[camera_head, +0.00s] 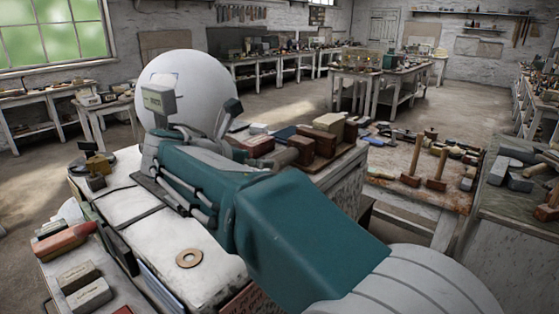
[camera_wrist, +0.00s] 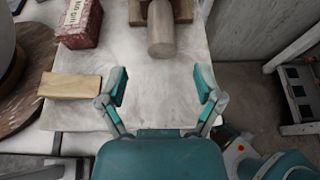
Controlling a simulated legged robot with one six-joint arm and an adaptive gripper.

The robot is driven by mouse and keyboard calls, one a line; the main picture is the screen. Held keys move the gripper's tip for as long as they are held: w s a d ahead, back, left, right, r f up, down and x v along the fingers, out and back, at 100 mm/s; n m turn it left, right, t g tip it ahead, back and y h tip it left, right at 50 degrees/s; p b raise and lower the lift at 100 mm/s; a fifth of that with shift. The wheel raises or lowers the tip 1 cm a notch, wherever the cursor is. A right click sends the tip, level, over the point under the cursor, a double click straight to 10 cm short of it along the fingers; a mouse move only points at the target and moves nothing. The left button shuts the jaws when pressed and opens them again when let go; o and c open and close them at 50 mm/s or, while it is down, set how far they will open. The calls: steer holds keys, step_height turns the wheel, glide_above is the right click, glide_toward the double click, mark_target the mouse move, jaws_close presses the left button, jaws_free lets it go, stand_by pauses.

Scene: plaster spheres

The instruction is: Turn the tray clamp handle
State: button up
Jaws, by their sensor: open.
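My gripper (camera_wrist: 162,86) is open and empty in the wrist view, its two teal fingers spread above a pale tabletop (camera_wrist: 160,112). A pale wooden cylinder (camera_wrist: 161,35) lies ahead of the fingers at the top of the wrist view, against a brown wooden block, apart from the gripper. I cannot tell whether it is the tray clamp handle. No tray or clamp can be made out clearly in either view. In the head view my teal arm reaches over the white-topped bench (camera_head: 208,262) and hides part of it.
A large white sphere (camera_head: 205,82) stands behind my arm. The wrist view shows a lettered reddish box (camera_wrist: 80,28) and a tan block (camera_wrist: 70,86) at left. A copper-coloured ring (camera_head: 189,258) lies on the bench. Mallets (camera_head: 412,165) stand on the bench at right.

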mark_target(280, 160)
steer(key=x, duration=0.8)
steer(key=shift+w+d+f, duration=0.1)
steer(key=shift+w+d, duration=0.1)
steer(key=shift+w, duration=0.05)
steer(key=c, duration=1.2)
